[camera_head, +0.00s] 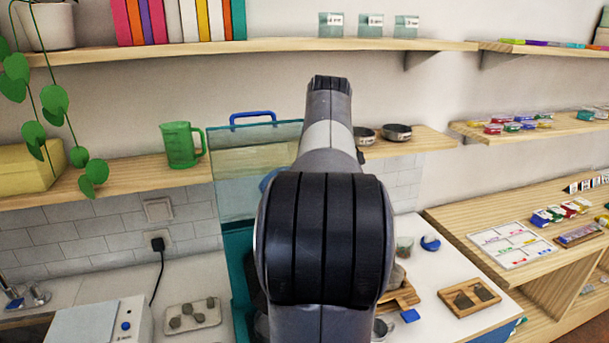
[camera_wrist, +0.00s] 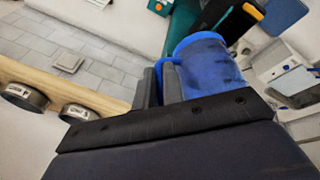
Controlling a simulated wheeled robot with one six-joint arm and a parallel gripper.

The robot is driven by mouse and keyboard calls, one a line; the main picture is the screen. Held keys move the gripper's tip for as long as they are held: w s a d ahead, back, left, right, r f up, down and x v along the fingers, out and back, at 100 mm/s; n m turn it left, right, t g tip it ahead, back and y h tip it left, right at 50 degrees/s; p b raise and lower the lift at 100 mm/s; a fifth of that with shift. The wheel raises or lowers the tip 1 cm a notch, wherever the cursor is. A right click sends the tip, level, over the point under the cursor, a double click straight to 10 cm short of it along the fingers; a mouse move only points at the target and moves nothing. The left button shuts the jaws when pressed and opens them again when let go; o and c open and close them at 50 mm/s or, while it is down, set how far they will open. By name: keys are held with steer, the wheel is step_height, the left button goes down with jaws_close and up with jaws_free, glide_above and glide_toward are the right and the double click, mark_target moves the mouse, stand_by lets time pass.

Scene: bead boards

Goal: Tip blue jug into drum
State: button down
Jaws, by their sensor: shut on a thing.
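The blue jug (camera_wrist: 208,70) is in the wrist view, held at its handle between the two grey fingers of my gripper (camera_wrist: 160,82). I cannot tell how far it is tilted or what is inside. In the head view my arm hides the gripper and most of the jug; a bit of blue (camera_head: 267,179) shows left of the arm. A teal housing (camera_head: 240,262) with a raised clear lid (camera_head: 238,190) stands behind and left of my arm. The drum cannot be made out clearly; my arm covers the area in front of the housing.
A green jug (camera_head: 181,146) stands on the middle shelf, left of the clear lid. Two small dark bowls (camera_head: 397,132) stand on that shelf at right. A wooden tray (camera_head: 469,297) and a tray of grey pieces (camera_head: 192,315) lie on the counter. A potted plant hangs at left.

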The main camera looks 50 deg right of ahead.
steer(key=h, duration=0.2)
steer(key=a+n+g+h, duration=0.1)
steer(key=h, duration=0.1)
steer(key=a+r+g+h, duration=0.1)
steer(key=h, duration=0.1)
steer(key=shift+w+h, duration=0.3)
steer(key=shift+w+a+f+n+g+h+b, duration=0.15)
steer(key=shift+a+g+h+b, duration=0.25)
steer(key=shift+b, duration=0.25)
steer(key=shift+w+a+f+n+g+h+b, duration=0.15)
steer(key=shift+a+g+h+b, duration=0.1)
steer(key=shift+h+b, duration=0.35)
steer(key=shift+s+r, duration=0.1)
steer(key=shift+r, duration=0.2)
steer(key=shift+a+r, duration=0.1)
steer(key=shift+w+a+g+h+b, duration=0.25)
steer(key=shift+a+h+b, duration=0.45)
steer(key=shift+b, duration=0.2)
stand_by(0.7)
steer(key=shift+w+a+f+n+g+h+b, duration=0.25)
steer(key=shift+a+h+b, duration=0.25)
steer(key=shift+b, duration=0.25)
steer(key=shift+w+a+f+n+h+b, duration=0.15)
steer(key=shift+w+a+f+h+b, duration=0.15)
steer(key=shift+a+h+b, duration=0.35)
steer(key=shift+w+a+f+n+g+h+b, duration=0.2)
steer(key=shift+a+f+h+b, duration=0.15)
steer(key=shift+b, duration=0.55)
stand_by(1.5)
